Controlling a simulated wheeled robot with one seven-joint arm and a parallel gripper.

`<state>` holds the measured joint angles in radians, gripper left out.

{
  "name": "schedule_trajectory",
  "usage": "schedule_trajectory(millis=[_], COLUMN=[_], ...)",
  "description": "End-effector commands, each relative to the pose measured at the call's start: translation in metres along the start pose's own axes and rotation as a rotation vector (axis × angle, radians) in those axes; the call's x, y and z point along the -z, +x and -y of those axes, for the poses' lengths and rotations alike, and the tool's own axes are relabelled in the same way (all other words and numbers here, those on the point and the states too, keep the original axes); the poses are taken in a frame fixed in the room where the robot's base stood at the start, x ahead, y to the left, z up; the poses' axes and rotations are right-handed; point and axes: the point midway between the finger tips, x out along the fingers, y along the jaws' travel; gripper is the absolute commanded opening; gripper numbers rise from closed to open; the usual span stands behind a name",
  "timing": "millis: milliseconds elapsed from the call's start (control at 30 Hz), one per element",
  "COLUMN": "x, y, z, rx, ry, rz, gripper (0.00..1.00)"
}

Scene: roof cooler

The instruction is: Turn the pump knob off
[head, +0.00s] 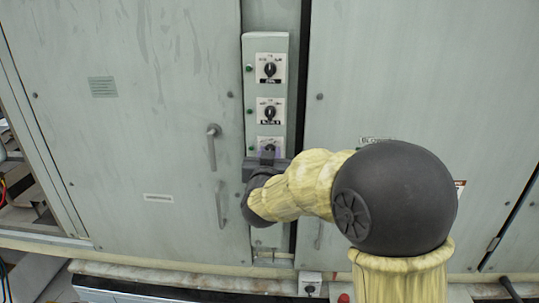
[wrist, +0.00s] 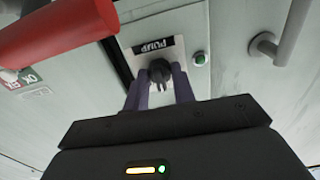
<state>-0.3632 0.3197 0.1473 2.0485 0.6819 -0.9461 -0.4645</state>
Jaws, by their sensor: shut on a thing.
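The pump knob (wrist: 159,70) is a round dark knob on a white plate with a black PUMP label (wrist: 154,46), which reads upside down in the wrist view. My gripper (wrist: 161,84) has its two purplish fingers on either side of the knob and is shut on it. In the head view, my gripper (head: 268,157) is at the lowest visible knob plate (head: 268,142) on the narrow grey control panel (head: 280,88). My gripper covers the lower part of that plate. The exact pointer position of the knob is hard to tell.
Two more dark knobs, the top one (head: 269,69) and the middle one (head: 270,111), sit above. A green lamp (wrist: 200,58) is beside the pump plate. A door handle (head: 212,146) is to the left. A red cylinder (wrist: 52,32) fills the wrist view's upper left.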

Motion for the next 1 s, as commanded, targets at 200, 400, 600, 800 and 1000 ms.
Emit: schedule_trajectory(millis=[200,400,600,800,1000], x=[-0.001,-0.001,-0.001,-0.003,-0.002], y=[0.0,0.0,-0.009,-0.039,-0.075], z=[0.0,0.0,0.0,0.001,0.001], rx=[0.0,0.0,0.002,0.003,0.003], ry=[0.0,0.001,0.001,0.002,0.003], rz=[0.002,0.001,0.0,-0.001,-0.001], gripper=[0.47,0.47,0.47,0.47,0.47])
